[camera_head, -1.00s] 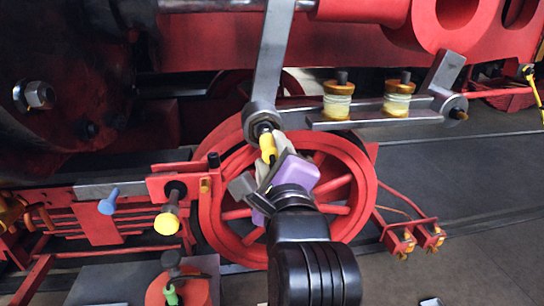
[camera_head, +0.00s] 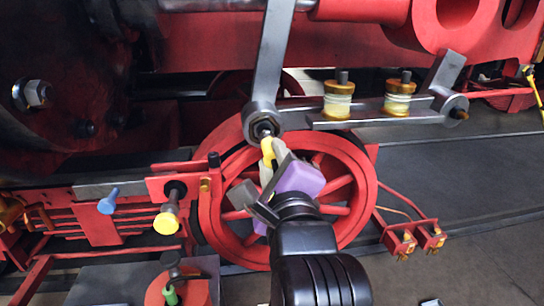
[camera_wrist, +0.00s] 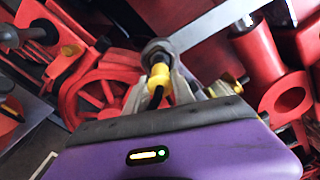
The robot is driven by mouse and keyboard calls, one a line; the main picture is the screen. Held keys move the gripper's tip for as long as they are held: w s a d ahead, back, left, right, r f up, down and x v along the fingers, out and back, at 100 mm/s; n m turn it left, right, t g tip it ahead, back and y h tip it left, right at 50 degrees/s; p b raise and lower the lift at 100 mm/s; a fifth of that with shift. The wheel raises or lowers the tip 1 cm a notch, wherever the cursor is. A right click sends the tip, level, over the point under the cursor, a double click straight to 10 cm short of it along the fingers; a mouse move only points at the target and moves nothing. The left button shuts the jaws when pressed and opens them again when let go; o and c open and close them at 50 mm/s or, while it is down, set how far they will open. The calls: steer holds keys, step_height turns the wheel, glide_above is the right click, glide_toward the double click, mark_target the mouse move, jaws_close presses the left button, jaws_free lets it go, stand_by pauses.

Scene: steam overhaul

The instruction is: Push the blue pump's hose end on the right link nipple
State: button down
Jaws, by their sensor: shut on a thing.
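My gripper (camera_head: 268,172) is shut on a yellow hose end (camera_head: 267,149), just below the round grey eye (camera_head: 262,118) at the bottom of the hanging rod. In the wrist view the yellow hose end (camera_wrist: 159,74) sits between the fingers, with a black part on the near side. Its far tip is at or very close to the dark centre of the eye; I cannot tell whether they touch. I cannot make out the blue pump or the hose's run.
Two brass-capped oil cups (camera_head: 338,102) stand on the link. A red spoked wheel (camera_head: 345,165) is behind my gripper. A blue knob (camera_head: 108,202) and a yellow knob (camera_head: 167,220) stick out at left. Open floor (camera_head: 470,260) lies at lower right.

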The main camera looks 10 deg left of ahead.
steer(key=shift+b+v, duration=0.35)
steer(key=shift+v, duration=1.25)
